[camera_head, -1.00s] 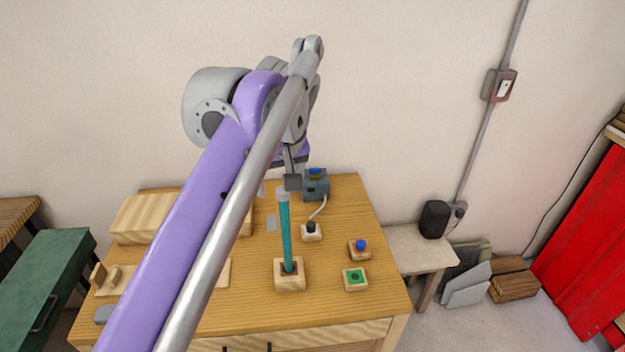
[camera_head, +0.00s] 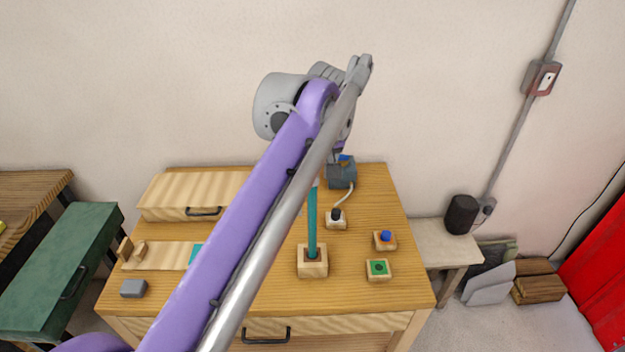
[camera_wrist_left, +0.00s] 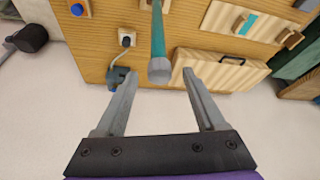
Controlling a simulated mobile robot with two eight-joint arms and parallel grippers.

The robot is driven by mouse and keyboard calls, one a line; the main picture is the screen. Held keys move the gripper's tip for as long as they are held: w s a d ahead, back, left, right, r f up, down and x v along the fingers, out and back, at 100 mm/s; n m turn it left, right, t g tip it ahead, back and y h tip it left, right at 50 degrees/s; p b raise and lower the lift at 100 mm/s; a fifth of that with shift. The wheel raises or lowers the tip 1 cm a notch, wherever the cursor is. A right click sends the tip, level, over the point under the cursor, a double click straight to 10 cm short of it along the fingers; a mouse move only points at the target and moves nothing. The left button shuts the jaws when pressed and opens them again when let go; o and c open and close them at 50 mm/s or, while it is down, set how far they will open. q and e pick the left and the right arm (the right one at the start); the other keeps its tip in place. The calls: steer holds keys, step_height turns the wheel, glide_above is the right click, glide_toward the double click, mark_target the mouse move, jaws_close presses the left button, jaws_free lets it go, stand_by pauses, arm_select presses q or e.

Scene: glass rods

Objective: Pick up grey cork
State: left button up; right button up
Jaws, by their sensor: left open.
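The grey cork (camera_wrist_left: 159,70) caps the end of a teal glass rod (camera_head: 312,228). The rod stands upright in a square wooden holder (camera_head: 312,262) on the table. In the left wrist view the cork lies between the lines of my left gripper's two fingers (camera_wrist_left: 157,77), close to the tips. The gripper is open and holds nothing. In the head view my purple and silver left arm covers most of the cork and hides the fingertips. My right gripper is not in view.
A grey device (camera_head: 341,174) with a cable stands at the table's back. A block with a blue button (camera_head: 385,240) and one with a green top (camera_head: 378,269) sit right of the rod. A wooden drawer box (camera_head: 170,207) stands back left. The front right tabletop is clear.

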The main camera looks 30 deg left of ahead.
mark_target(312, 174)
arm_select(q)
steer(key=shift+x, duration=0.95)
steer(key=shift+c, duration=0.3)
jaws_close()
steer(key=shift+r, duration=0.1)
step_height(312, 174, up, 10)
steer(key=p, duration=0.1)
